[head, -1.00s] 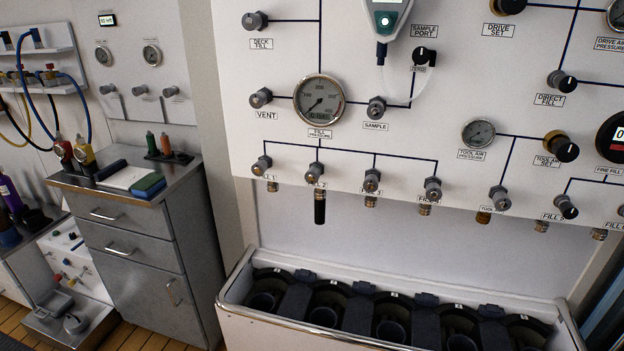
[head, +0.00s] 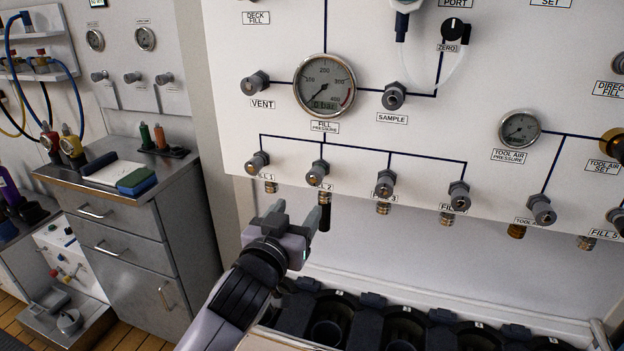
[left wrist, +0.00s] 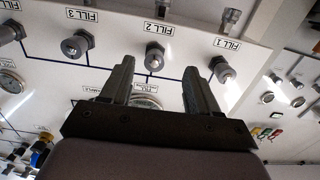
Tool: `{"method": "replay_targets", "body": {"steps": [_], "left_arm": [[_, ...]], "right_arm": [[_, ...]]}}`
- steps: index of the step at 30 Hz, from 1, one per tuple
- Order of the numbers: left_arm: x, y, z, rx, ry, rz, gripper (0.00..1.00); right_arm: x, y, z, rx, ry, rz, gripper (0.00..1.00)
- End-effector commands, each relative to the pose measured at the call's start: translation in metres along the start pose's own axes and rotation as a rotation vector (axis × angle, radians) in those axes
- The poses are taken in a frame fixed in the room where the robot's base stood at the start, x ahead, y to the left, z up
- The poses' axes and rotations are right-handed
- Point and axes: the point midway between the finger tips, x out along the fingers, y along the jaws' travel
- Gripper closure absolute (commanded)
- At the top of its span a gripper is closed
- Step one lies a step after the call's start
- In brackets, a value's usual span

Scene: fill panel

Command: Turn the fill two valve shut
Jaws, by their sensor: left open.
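The fill two valve (head: 317,172) is a small grey knob on the white panel, above the partly covered FILL 2 label. It also shows in the left wrist view (left wrist: 154,54), upside down, lined up between the finger tips and beyond them. My left gripper (head: 295,211) is open and empty, below and in front of this knob, apart from it. In the left wrist view its fingers (left wrist: 157,68) spread to either side of the knob. A black fitting (head: 324,216) hangs under fill two, partly behind the finger. My right gripper is out of view.
The fill one valve (head: 257,162) and fill three valve (head: 385,184) sit close on either side. The fill pressure gauge (head: 324,85) is above. A white trough (head: 470,300) with dark holders stands below. A steel cabinet (head: 130,245) is at left.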

Motion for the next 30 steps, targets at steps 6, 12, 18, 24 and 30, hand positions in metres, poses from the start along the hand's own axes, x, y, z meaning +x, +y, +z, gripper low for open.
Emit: {"method": "replay_targets", "body": {"steps": [6, 12, 18, 24, 30], "left_arm": [[0.01, 0.006, -0.022, 0.01, 0.035, 0.002, 0.39], [0.026, 0.007, -0.023, 0.011, 0.035, 0.002, 0.39], [0.05, 0.006, -0.024, 0.012, 0.035, 0.002, 0.39], [0.069, 0.006, -0.024, 0.011, 0.035, 0.002, 0.39], [0.077, 0.006, -0.024, 0.011, 0.035, 0.002, 0.39]], "right_arm": [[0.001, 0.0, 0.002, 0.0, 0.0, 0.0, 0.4], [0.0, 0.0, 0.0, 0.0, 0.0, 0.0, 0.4], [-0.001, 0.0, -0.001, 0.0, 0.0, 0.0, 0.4], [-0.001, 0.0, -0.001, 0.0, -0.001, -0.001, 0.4], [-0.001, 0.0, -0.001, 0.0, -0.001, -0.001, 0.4]]}}
